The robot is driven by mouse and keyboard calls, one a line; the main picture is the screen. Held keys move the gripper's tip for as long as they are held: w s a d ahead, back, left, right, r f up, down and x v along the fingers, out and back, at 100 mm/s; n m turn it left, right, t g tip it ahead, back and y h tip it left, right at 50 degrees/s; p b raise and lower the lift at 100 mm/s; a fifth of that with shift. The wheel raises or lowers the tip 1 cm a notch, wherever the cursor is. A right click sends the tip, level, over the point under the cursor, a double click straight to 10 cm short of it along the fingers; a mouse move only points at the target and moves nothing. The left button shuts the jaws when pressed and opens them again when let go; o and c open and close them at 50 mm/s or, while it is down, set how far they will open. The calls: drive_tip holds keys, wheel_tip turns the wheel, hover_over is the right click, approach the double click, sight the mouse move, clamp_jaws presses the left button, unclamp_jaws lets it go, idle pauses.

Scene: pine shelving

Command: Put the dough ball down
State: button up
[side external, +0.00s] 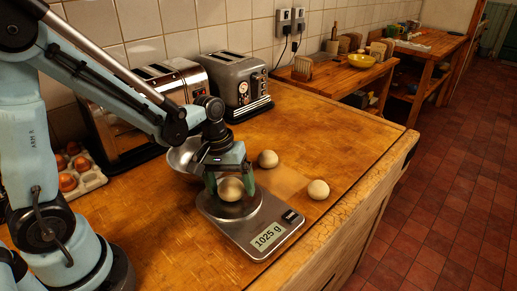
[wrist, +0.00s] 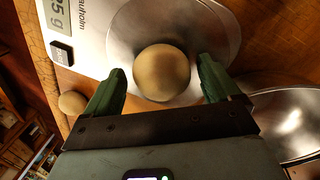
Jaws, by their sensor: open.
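A dough ball (side external: 230,189) rests on the round metal plate of a kitchen scale (side external: 262,236). The scale's display reads 1025 g. My gripper (side external: 231,184) is low over the plate, with its green fingers on either side of the ball. In the wrist view my gripper (wrist: 160,82) is open, and gaps show between both fingers and the dough ball (wrist: 162,72). The scale (wrist: 86,30) lies beneath it. Two more dough balls lie on the wooden counter, one behind the scale (side external: 268,159) and one to its right (side external: 318,189).
A metal bowl (side external: 182,158) stands close behind my gripper, and it also shows in the wrist view (wrist: 300,120). Two toasters (side external: 238,85) stand along the tiled wall. An egg tray (side external: 84,178) is at the left. The counter (side external: 335,140) is clear toward the far right.

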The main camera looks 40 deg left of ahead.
wheel_tip(320, 180, up, 12)
drive_tip(key=s+a, duration=0.1)
drive_tip(key=a, duration=0.1)
drive_tip(key=s+m+t, duration=0.1)
drive_tip(key=m+t, duration=0.1)
drive_tip(key=s+d+m+t+y, duration=0.1)
drive_tip(key=m+t, duration=0.1)
drive_tip(key=s+f+m+t, duration=0.1)
drive_tip(key=m+t, duration=0.1)
drive_tip(key=shift+s+d+f+y, duration=0.1)
drive_tip(key=shift+s+d+y, duration=0.05)
drive_tip(key=shift+s+y, duration=0.2)
idle(0.3)
drive_tip(key=shift+s, duration=0.1)
idle(2.3)
drive_tip(key=shift+c, duration=1.3)
drive_tip(key=shift+m, duration=0.3)
